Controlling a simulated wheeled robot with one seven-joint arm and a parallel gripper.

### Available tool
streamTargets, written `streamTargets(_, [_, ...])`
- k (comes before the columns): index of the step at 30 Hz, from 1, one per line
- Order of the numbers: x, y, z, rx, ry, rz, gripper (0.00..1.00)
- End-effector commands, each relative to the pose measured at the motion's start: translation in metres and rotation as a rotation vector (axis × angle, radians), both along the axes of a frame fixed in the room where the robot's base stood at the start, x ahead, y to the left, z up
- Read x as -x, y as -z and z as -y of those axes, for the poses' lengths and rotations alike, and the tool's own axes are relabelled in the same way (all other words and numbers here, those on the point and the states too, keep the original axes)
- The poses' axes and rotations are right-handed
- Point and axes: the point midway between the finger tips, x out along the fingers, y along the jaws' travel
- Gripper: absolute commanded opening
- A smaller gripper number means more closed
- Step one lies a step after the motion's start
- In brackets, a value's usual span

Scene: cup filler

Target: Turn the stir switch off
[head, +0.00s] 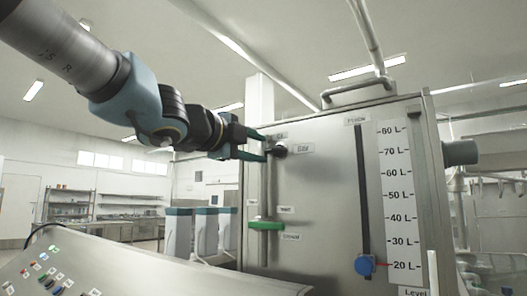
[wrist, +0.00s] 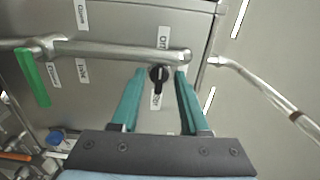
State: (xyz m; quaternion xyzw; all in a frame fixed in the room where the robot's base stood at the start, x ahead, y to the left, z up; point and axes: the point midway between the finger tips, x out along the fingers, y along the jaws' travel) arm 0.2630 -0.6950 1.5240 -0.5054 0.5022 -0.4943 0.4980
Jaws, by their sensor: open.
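The stir switch is a small black rotary knob (head: 280,151) on the upper left of the steel machine's front panel, with small labels beside it. In the wrist view the knob (wrist: 158,82) sits between a label above and a label below; its white mark is too small to read surely. My gripper (head: 264,147) is open, its green fingers pointing at the panel around the knob's height. In the wrist view my gripper (wrist: 160,73) has one finger on each side of the knob, with visible gaps. I cannot tell whether the fingers touch the panel.
A green lever (head: 265,226) sits below on a pipe, which also crosses the wrist view (wrist: 110,50) close to the knob. A blue slider knob (head: 364,265) stands near 20 L beside a level scale (head: 402,195). A sloped button console (head: 130,268) lies at lower left.

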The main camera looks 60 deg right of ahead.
Motion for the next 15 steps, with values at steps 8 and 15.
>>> streamTargets(8, [0.0, 0.0, -0.055, 0.002, -0.001, 0.001, 0.45])
streamTargets(15, [0.0, 0.0, -0.076, 0.0, 0.0, 0.0, 0.45])
